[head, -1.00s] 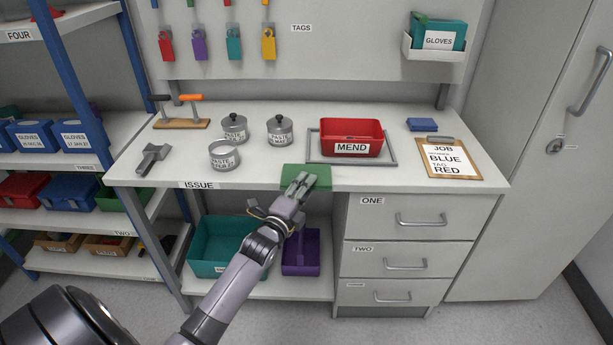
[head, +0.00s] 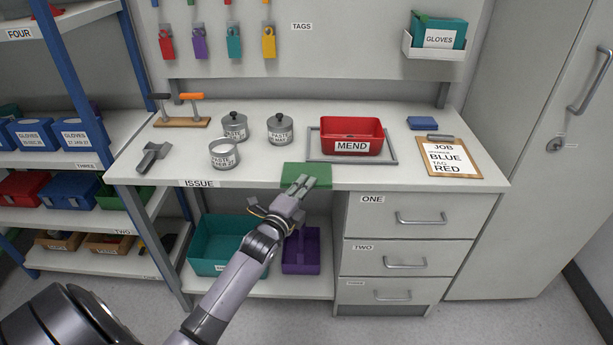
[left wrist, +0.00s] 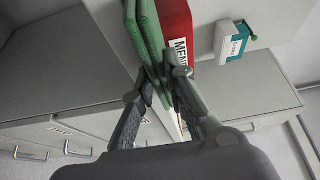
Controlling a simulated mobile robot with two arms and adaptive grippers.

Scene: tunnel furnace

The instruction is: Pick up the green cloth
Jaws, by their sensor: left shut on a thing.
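The green cloth (head: 309,174) lies at the front edge of the workbench, below the red MEND bin, and hangs a little over the edge. My left gripper (head: 303,183) is at the cloth's near side, over the bench edge. In the left wrist view the cloth (left wrist: 151,35) is folded in layers, and its edge runs between the fingers of my left gripper (left wrist: 160,84). The fingers are shut on it. The fingers hide part of the cloth in the head view. My right gripper is not in view.
The red MEND bin (head: 350,137) stands in a grey frame just behind the cloth. Paste tins (head: 225,155), a clipboard (head: 449,158) and a blue cloth-like block (head: 422,123) are on the bench (head: 260,118). Drawers (head: 395,218) are below right; a teal bin (head: 215,243) and purple bin (head: 301,262) sit underneath.

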